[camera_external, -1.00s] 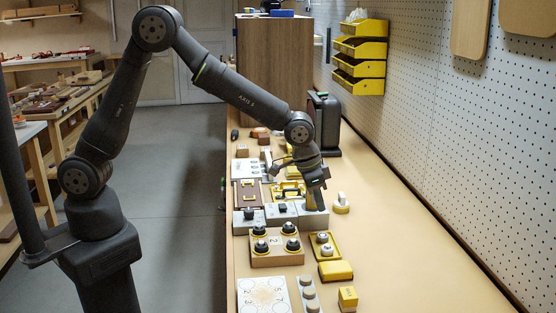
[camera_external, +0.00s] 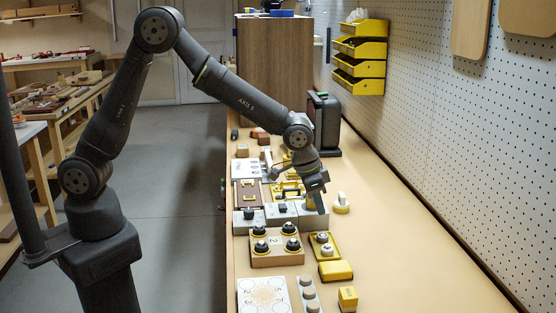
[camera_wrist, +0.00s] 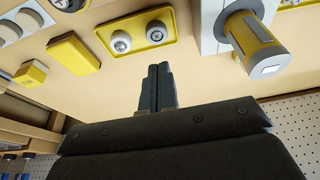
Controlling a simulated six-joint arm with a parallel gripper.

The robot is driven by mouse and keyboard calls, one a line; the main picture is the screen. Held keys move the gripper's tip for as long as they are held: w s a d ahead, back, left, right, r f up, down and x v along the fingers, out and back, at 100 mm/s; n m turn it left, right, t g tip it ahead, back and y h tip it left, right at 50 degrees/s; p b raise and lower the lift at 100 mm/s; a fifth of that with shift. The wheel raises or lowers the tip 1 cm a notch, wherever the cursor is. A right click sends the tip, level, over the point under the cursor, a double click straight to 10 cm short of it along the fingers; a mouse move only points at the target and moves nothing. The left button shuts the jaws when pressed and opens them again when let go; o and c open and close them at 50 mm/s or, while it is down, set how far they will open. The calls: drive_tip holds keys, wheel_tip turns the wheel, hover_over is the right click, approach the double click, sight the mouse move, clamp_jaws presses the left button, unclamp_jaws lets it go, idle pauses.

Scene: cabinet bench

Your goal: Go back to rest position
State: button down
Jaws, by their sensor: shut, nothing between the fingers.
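My gripper (camera_external: 318,205) is low over the bench, close to the grey box with the yellow cylinder (camera_external: 311,202). In the wrist view my gripper (camera_wrist: 158,68) has its two fingers together with nothing between them. The yellow cylinder with a grey band (camera_wrist: 255,40) stands out from the pale box to the right of the fingers, apart from them. The arm is bent forward over the bench, and its links partly hide the items behind it.
A yellow tray with two round knobs (camera_external: 324,246), a yellow block (camera_external: 336,271) and a small yellow cube (camera_external: 348,298) lie nearer the camera. A wooden block with black knobs (camera_external: 276,247) is left. A dark machine (camera_external: 325,125) stands behind. The bench's right side is clear.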

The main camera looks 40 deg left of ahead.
drive_tip(key=shift+x, duration=0.95)
drive_tip(key=shift+w+d+r, duration=0.1)
drive_tip(key=shift+r, duration=0.1)
drive_tip(key=v, duration=1)
drive_tip(key=a+r+m+y, duration=0.4)
drive_tip(key=a+m, duration=0.5)
drive_tip(key=m, duration=0.9)
drive_tip(key=shift+g, duration=0.4)
drive_tip(key=shift+w, duration=0.1)
